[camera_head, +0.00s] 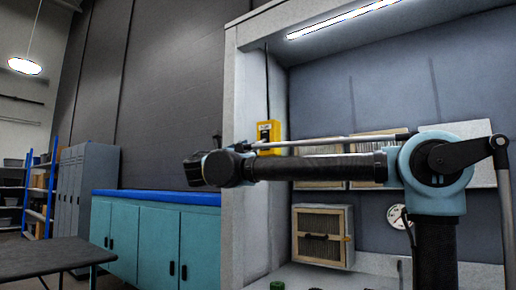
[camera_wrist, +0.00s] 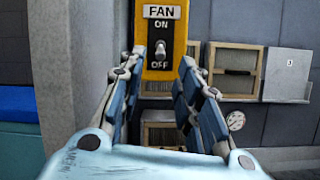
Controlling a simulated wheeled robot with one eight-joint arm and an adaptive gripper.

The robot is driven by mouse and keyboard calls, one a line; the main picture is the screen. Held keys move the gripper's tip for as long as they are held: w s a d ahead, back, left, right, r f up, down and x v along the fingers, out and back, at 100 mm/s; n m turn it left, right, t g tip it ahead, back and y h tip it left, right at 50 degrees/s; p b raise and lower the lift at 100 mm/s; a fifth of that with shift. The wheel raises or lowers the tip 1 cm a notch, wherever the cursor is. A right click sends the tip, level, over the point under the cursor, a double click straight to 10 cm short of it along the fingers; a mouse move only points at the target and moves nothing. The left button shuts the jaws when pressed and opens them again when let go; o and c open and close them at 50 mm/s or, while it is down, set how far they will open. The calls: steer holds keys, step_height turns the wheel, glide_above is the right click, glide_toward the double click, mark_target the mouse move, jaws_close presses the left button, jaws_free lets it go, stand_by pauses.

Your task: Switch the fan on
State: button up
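The fan switch is a yellow box (camera_wrist: 179,67) labelled FAN, with ON above and OFF below. It is straight ahead in the wrist view, and in the head view the box (camera_head: 268,132) is on the bay's wall. Its small pale toggle (camera_wrist: 160,49) sits between the two labels; I cannot tell for sure which way it is tilted. My gripper (camera_wrist: 162,62) is open and empty, its two fingers spread on either side of the box's lower part in the picture. In the head view my gripper (camera_head: 205,168) is left of the box, with no contact visible.
A wooden-framed filter box (camera_head: 322,236) and a round gauge (camera_head: 397,217) are below the switch. The bay's pale side post (camera_head: 240,120) stands beside it. Teal cabinets (camera_head: 150,240) with a blue top and a dark table (camera_head: 50,258) are at left.

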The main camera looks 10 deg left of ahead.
steer(key=shift+x, duration=3.6)
jaws_close()
